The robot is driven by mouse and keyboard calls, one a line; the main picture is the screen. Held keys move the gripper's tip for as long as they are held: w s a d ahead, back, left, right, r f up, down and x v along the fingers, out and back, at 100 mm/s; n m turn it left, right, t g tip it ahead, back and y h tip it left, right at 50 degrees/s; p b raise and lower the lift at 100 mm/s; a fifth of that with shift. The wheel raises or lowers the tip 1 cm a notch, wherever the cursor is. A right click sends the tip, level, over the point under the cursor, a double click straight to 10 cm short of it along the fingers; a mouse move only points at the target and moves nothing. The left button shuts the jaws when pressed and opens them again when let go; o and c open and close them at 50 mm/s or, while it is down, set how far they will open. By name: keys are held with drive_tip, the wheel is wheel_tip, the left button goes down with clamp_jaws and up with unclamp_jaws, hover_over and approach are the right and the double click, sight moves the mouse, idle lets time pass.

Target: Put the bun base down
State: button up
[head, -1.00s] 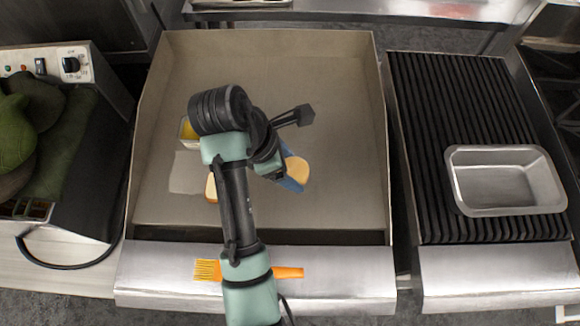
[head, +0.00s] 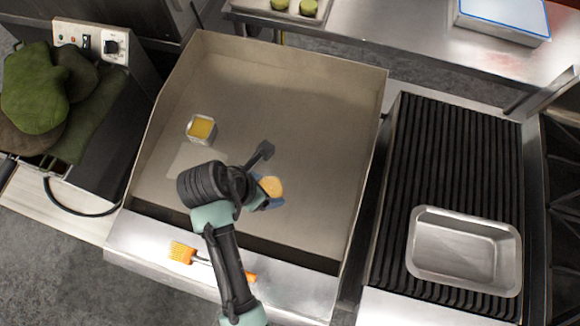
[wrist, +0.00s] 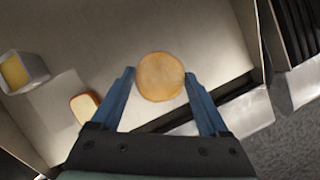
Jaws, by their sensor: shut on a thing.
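The bun base is a round, tan-golden disc, seen between the fingertips in the wrist view (wrist: 160,76). It also shows at the end of my arm in the head view (head: 271,186). My gripper (wrist: 159,77) has blue fingers, one on each side of the disc, and is shut on it. In the head view my gripper (head: 268,192) is over the front middle part of the griddle (head: 310,130). Whether the disc touches the griddle, I cannot tell.
A second bread piece (wrist: 84,107) lies on the griddle, hidden by my arm in the head view. A small square container with yellow contents (head: 201,129) stands at left. A metal pan (head: 464,251) sits on the ribbed grill at right.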

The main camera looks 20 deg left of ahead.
drive_tip(key=f, duration=0.5)
drive_tip(key=shift+s+a+f, duration=0.3)
drive_tip(key=shift+f, duration=2.25)
drive_tip(key=shift+d+f, duration=0.1)
drive_tip(key=shift+f, duration=0.05)
drive_tip(key=o, duration=1.3)
drive_tip(key=v, duration=1.2)
drive_tip(key=shift+d+r, duration=0.1)
drive_tip(key=shift+r, duration=0.15)
